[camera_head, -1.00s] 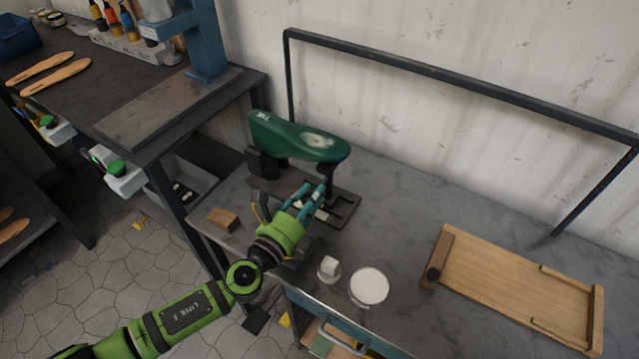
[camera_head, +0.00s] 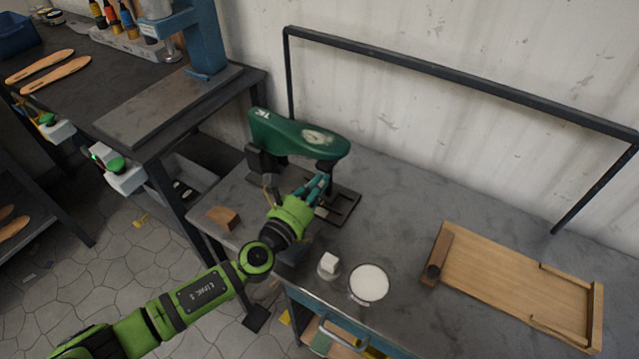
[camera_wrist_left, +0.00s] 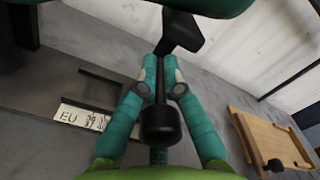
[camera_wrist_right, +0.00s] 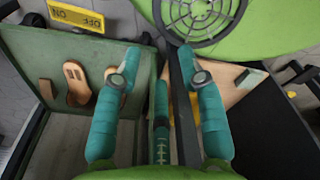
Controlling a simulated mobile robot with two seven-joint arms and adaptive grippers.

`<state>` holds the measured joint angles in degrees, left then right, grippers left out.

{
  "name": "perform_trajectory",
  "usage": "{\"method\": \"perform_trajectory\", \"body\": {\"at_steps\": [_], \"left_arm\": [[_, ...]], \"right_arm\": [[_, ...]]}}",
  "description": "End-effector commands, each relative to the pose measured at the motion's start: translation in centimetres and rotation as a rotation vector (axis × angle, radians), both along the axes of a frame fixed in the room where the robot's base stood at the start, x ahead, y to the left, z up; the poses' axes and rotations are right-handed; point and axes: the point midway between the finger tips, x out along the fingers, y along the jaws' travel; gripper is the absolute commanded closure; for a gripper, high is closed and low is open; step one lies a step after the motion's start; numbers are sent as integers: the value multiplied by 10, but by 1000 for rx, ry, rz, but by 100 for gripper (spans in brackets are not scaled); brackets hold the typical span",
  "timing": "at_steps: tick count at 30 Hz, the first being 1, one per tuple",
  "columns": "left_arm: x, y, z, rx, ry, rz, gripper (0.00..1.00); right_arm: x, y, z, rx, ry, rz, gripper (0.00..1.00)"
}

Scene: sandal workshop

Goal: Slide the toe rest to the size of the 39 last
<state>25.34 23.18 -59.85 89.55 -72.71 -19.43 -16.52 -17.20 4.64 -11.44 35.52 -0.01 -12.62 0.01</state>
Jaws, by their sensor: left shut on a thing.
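The green last (camera_head: 298,138) sits toe to the right on a dark stand with a slotted base (camera_head: 345,203). The toe rest (camera_wrist_left: 180,32) is a black piece under the last's toe, with a bar and round knob (camera_wrist_left: 160,122) reaching toward me. My left gripper (camera_head: 323,182) is below the toe, its fingers (camera_wrist_left: 160,68) shut on this bar. A white scale (camera_wrist_left: 82,117) marked EU lies left of the fingers; its numbers are only partly legible and the far part is hidden. My right gripper (camera_wrist_right: 158,62) is open, outside the head view.
A white round dish (camera_head: 369,283) and a small jar with a white block (camera_head: 328,265) stand near the bench front. A wooden block (camera_head: 223,218) lies left of the stand. A wooden board (camera_head: 515,285) lies right. A dark rail (camera_head: 450,78) spans the back.

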Motion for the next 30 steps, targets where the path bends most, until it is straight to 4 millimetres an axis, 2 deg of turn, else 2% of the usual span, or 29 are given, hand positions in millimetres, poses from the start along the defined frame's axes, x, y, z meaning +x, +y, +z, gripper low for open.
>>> {"method": "perform_trajectory", "body": {"at_steps": [3, 6, 13, 15, 26, 30], "left_arm": [[12, 18, -4, 3, -3, 11, 100], [18, 27, -2, 2, -4, 12, 100], [18, 28, 0, 2, -4, 14, 100], [18, 28, 1, 2, -5, 15, 68], [16, 26, 0, 1, -2, 8, 68], [4, 34, -1, 1, 0, 8, 68]], "right_arm": [[0, 1, -12, 1, 0, 0, 60], [0, 1, -15, 1, 0, 0, 60], [0, 2, -13, 2, -1, -1, 60], [0, 2, -13, 2, -1, 0, 60], [1, 1, -13, 1, -2, 1, 60], [1, 0, -13, 0, -2, 0, 60]]}}
